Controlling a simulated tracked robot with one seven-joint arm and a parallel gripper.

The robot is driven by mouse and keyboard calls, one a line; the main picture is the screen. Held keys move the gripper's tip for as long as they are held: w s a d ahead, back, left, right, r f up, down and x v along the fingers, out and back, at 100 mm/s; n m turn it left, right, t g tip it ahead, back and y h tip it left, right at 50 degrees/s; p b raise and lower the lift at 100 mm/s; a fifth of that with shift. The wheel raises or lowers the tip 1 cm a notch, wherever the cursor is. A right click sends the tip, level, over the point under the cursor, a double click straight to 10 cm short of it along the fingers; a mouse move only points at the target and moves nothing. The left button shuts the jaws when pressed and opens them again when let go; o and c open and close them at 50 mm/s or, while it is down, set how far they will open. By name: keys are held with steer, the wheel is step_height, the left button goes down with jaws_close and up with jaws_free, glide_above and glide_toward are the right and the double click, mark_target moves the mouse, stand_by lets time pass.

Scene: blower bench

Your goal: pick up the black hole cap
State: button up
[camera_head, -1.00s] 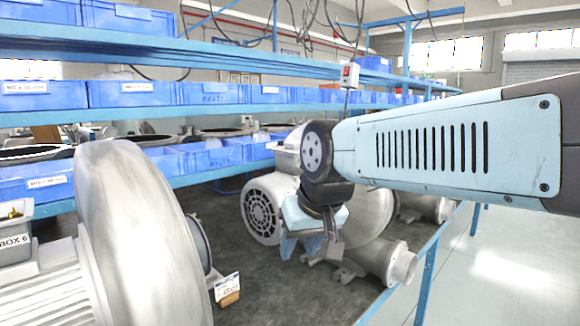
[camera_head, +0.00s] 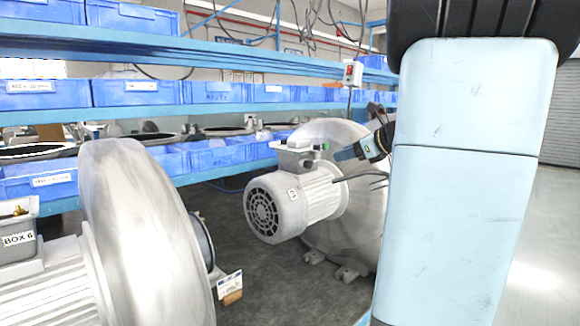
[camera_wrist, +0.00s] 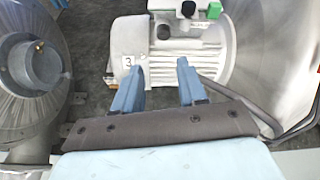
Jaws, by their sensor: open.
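A small dark round spot (camera_wrist: 163,32), which may be the black hole cap, shows on the side of the grey terminal box on top of the motor in the wrist view. A matching dark spot (camera_head: 307,163) shows on that box in the head view. It is too small to tell a cap from an open hole. My gripper (camera_wrist: 160,62) is open, with two blue fingers apart and nothing between them. In the wrist view its tips lie over the motor body, just below the box. In the head view my gripper (camera_head: 342,153) is right of the box.
The motor (camera_head: 300,200) with its blower housing (camera_head: 345,190) stands on the dark bench. Another large blower (camera_head: 135,230) stands at front left, with a grey box marked BOX 6 (camera_head: 18,240). Blue bins (camera_head: 215,92) fill the shelves behind. A black cable (camera_wrist: 235,98) runs near my right finger.

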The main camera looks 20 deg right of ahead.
glide_toward(311, 165)
steer(key=w, duration=0.2)
steer(key=shift+s+a+f+x, duration=0.1)
steer(key=shift+x, duration=0.95)
steer(key=shift+s+a+f+x, duration=0.1)
steer(key=shift+a+f+x, duration=0.05)
steer(key=shift+x, duration=0.95)
steer(key=shift+s+a+f+x, duration=0.1)
steer(key=shift+x, duration=0.95)
steer(key=shift+c, duration=0.2)
jaws_close()
